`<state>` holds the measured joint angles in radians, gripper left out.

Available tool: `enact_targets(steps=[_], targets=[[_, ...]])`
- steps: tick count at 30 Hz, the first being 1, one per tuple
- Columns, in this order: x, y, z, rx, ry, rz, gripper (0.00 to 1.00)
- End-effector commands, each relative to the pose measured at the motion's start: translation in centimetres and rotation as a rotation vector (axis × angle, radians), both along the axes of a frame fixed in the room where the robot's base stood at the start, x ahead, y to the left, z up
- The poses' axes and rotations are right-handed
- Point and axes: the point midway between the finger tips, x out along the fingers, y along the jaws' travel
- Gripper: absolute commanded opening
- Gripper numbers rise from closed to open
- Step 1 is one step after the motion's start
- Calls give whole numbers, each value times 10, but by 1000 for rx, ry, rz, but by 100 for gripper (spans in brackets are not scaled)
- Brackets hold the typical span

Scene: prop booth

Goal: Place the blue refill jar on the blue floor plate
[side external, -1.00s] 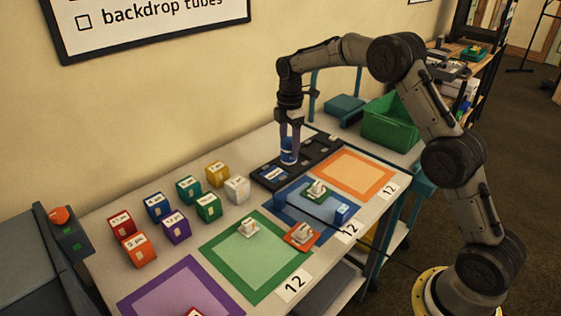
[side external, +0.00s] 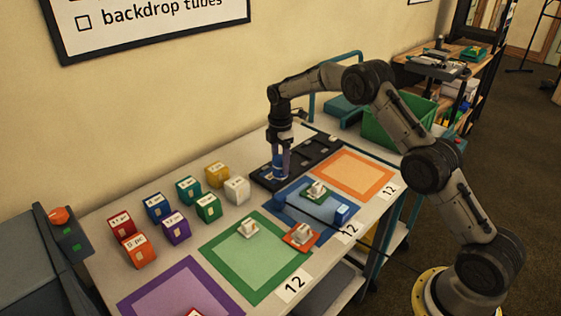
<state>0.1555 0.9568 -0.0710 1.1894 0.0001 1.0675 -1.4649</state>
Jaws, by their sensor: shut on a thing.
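The blue refill jar (side external: 279,173) is between the fingers of my gripper (side external: 281,165), which is shut on it. It is low over the left end of the black slotted tray (side external: 307,158); I cannot tell whether it touches the tray. The fingers hide part of the jar. The blue floor plate (side external: 293,204) lies just in front of the tray. On the plate are a small white piece on a green base (side external: 316,190) and a small blue block (side external: 342,213).
A green plate (side external: 240,263) is to the left, an orange plate (side external: 352,173) to the right. Several coloured labelled boxes (side external: 177,228) stand left. A dark cable (side external: 312,214) crosses the blue plate.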

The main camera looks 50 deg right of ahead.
Motion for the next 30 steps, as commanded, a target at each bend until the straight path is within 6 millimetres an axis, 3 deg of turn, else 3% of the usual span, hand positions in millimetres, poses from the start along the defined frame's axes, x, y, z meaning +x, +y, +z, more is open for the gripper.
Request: enact_targets(steps=[7,8,12,23,30], targets=[[0,0,-6,0,0,0,1],[0,0,-5,0,0,0,66],[0,0,-5,0,0,0,91],[0,0,0,0,-1,0,91],[1,0,41,-1,-4,0,91]])
